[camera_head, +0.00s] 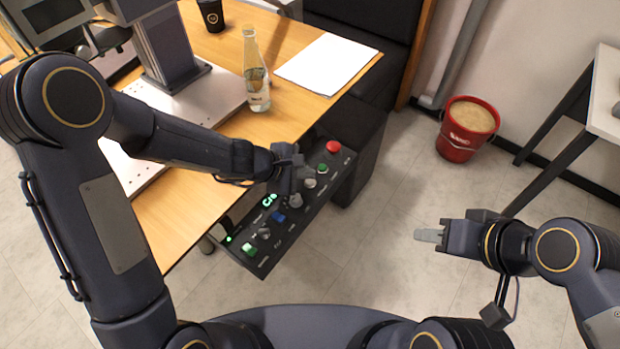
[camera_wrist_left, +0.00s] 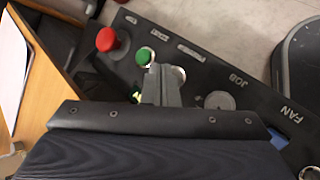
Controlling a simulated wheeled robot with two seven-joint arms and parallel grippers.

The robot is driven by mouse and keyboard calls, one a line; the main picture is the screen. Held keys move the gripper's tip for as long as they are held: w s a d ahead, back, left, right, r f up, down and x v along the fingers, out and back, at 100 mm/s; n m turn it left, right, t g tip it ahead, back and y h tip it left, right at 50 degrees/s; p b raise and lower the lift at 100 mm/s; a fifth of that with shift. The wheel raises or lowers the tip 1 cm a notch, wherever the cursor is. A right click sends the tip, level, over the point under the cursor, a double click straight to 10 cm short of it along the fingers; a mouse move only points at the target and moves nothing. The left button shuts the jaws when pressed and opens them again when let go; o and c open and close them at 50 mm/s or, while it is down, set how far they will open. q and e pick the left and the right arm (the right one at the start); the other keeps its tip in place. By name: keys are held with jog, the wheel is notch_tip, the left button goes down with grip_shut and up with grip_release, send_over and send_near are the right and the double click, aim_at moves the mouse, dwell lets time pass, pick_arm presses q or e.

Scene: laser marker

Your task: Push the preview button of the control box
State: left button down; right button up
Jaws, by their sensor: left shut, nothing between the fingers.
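The black control box (camera_head: 243,262) juts out from the table's front edge, with a row of buttons and knobs. It has a red mushroom button (camera_head: 334,147), a green button (camera_head: 322,168), a grey button (camera_head: 310,183), a blue button (camera_head: 279,217) and another green button (camera_head: 249,248). I cannot read which label says preview. My left gripper (camera_wrist_left: 165,80) is shut and empty over the box, its tips beside the upper green button (camera_wrist_left: 145,56) and a silver button (camera_wrist_left: 179,74). I cannot tell whether they touch. My right gripper (camera_head: 428,236) is away over the floor; its jaw state is unclear.
A glass bottle (camera_head: 256,75), white paper (camera_head: 327,63) and a black cup (camera_head: 211,15) stand or lie on the wooden table (camera_head: 172,222). A red bucket (camera_head: 466,130) stands on the floor by the wall. The floor right of the box is clear.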

pick_arm(q)
notch_tip(320, 180, up, 6)
jog(key=p, duration=0.5)
dwell(0.5)
